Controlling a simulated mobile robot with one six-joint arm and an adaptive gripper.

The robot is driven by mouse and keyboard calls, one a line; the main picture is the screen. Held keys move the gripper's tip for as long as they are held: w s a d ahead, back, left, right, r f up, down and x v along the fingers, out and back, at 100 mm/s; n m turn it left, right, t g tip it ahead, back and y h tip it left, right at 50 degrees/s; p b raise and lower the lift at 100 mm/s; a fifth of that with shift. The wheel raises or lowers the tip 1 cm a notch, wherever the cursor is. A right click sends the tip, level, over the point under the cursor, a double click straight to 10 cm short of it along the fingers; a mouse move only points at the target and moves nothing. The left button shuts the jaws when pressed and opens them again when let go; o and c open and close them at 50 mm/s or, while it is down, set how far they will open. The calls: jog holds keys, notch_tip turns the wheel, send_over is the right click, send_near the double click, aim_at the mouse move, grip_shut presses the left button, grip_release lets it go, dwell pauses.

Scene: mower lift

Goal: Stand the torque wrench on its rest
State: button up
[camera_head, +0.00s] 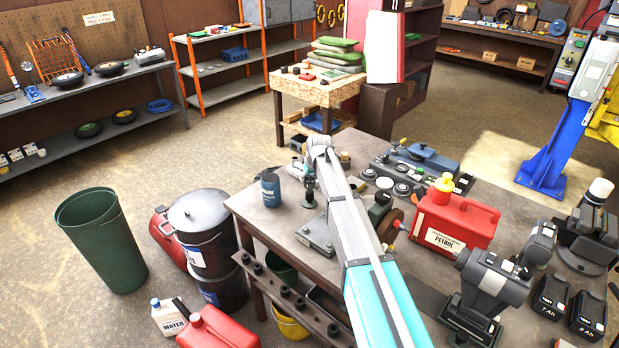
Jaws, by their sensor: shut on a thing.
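My arm reaches from the bottom right over the workbench (262,212). My gripper (308,188) is small and dark below the wrist, over the left part of the bench. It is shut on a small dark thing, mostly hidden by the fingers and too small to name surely. I cannot make out the torque wrench for certain. A grey plate (314,236) lies on the bench just below the gripper, partly behind my arm. I cannot tell whether this is the rest or whether the held thing touches the bench.
A dark blue can (271,190) stands close left of the gripper. Right of my arm are a red petrol can (455,222), a grey tool tray (415,172), a grey bench machine (495,285) and batteries (551,296). A green bin (102,240) and drums stand left on the floor.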

jog(key=shift+f+b, duration=0.75)
jog(key=shift+b, duration=0.05)
dwell(1.0)
jog(key=o, duration=1.4)
jog(key=shift+s, duration=0.1)
jog(key=shift+r, duration=0.2)
